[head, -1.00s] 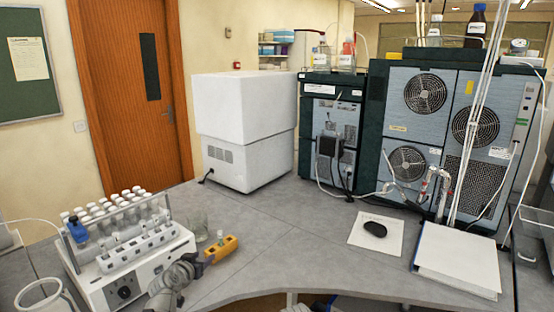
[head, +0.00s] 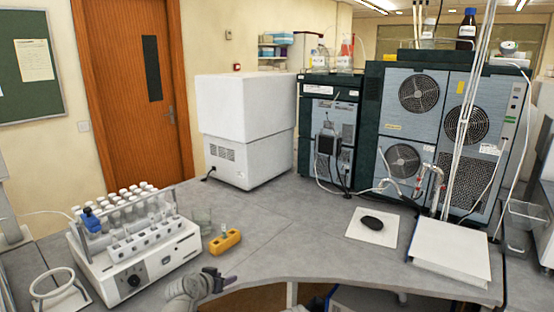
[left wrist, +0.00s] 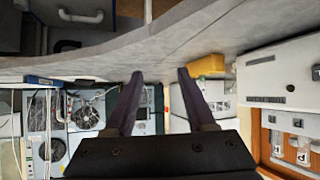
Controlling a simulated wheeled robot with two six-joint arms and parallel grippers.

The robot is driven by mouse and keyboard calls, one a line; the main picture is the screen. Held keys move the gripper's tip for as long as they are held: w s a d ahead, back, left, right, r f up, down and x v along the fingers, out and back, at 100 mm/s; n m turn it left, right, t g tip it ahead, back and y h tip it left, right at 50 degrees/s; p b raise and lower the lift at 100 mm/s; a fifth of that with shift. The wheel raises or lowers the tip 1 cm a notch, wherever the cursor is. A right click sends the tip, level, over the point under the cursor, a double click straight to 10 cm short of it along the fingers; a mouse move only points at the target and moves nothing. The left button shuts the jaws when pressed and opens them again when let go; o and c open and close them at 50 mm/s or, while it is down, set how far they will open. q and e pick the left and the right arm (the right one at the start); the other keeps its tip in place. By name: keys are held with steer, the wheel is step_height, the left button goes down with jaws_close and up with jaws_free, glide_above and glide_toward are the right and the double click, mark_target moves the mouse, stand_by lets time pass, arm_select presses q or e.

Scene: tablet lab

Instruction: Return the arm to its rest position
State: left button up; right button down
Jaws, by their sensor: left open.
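My left gripper (head: 226,279) is at the bottom of the head view, in front of the bench's near edge. In the left wrist view its two dark fingers (left wrist: 160,73) are spread apart with nothing between them. A yellow block (head: 225,241) with a small clear vial (head: 224,230) standing in it is on the bench, above the gripper in the picture and apart from it. The block also shows in the left wrist view (left wrist: 207,65), beyond the fingers. My right gripper is not in view.
A white ring stand (head: 57,288) is at far left. The middle bench (head: 290,220) is clear.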

arm_select(q)
steer(key=s+d+f+m+g, duration=0.1)
steer(key=s+d+f+g, duration=0.5)
steer(key=s+d, duration=0.4)
steer(key=s+f+g+y, duration=0.1)
steer(key=s+g+y, duration=0.1)
steer(key=s, duration=0.6)
steer(key=s+f+g+y, duration=0.2)
steer(key=s+g, duration=0.1)
steer(key=s, duration=0.4)
steer(key=shift+s+d+f+y, duration=0.15)
steer(key=shift+s+f+y, duration=0.15)
steer(key=shift+s+y, duration=0.1)
